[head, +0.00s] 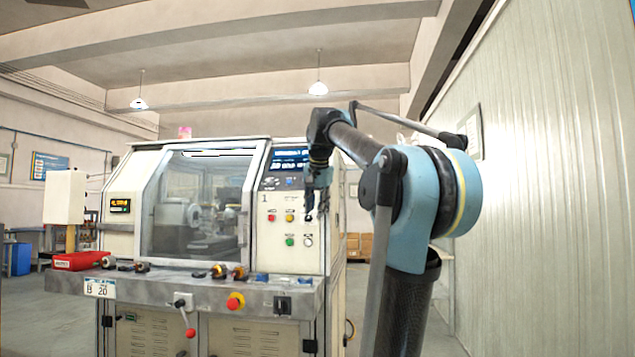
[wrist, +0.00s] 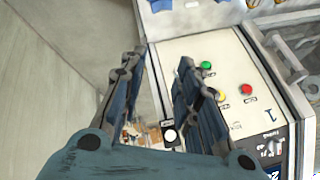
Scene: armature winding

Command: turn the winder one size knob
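The winder (head: 205,215) has an upright control panel (head: 266,250) at its right side, marked 1. My gripper (head: 316,208) hangs in front of the panel's right edge, fingers pointing down. In the wrist view, my gripper (wrist: 158,62) is open with nothing between its fingers; its right finger covers part of the panel. A round white-faced fitting in a black surround (wrist: 170,135) shows between the fingers, near the panel's edge. A small pale and dark fitting (head: 308,242) sits right of the green button, below the fingertips. I cannot tell which is the size knob.
Red (head: 271,217), yellow (head: 289,217) and green (head: 289,241) buttons are close to the gripper. The grey ledge (head: 200,290) below carries small wound parts and a red box (head: 80,260). A wall (head: 560,180) stands at the right.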

